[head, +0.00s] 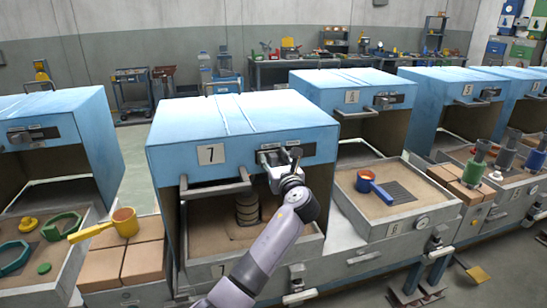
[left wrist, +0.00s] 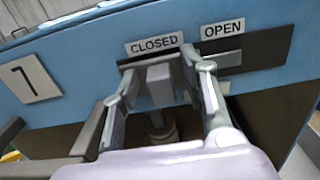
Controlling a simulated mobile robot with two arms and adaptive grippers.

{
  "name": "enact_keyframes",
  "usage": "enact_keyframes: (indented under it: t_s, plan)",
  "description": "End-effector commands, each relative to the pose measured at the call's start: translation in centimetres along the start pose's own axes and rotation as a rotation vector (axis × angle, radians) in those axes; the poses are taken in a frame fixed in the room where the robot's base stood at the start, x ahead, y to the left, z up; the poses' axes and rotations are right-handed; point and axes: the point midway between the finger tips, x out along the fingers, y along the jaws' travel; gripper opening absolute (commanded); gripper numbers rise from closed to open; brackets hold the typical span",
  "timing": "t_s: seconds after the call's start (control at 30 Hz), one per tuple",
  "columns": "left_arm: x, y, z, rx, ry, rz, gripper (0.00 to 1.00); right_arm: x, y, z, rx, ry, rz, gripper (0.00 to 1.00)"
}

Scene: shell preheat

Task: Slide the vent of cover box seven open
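Cover box seven (head: 240,125) is blue, with a "7" plate on its front. Its vent slot (left wrist: 225,58) has a CLOSED label at its left part and an OPEN label at its right part. The grey vent knob (left wrist: 160,85) sits under CLOSED, at the slot's left. My left gripper (left wrist: 158,82) is at the slot with one finger on each side of the knob; gaps seem to show between fingers and knob. In the head view the left gripper (head: 281,164) covers part of the vent. My right gripper is not in view.
A dark handle bar (head: 216,189) sticks out left of my gripper, below the "7" plate. A ringed grey cylinder (head: 247,208) stands inside the box. More blue boxes stand on both sides.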

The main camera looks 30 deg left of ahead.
Motion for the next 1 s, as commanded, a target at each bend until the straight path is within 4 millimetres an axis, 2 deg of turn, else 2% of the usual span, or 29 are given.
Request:
enact_keyframes:
  t_s: [0.13, 0.4, 1.0]
  plan:
    - [0.78, -0.01, -0.01, 0.001, 0.000, -0.001, 0.40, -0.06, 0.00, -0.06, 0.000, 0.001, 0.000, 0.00]
    - [0.85, -0.01, -0.03, 0.000, 0.001, -0.001, 0.40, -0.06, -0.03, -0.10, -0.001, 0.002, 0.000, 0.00]
    - [0.80, -0.03, -0.04, 0.000, 0.001, -0.001, 0.00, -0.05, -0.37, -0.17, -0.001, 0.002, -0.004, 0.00]
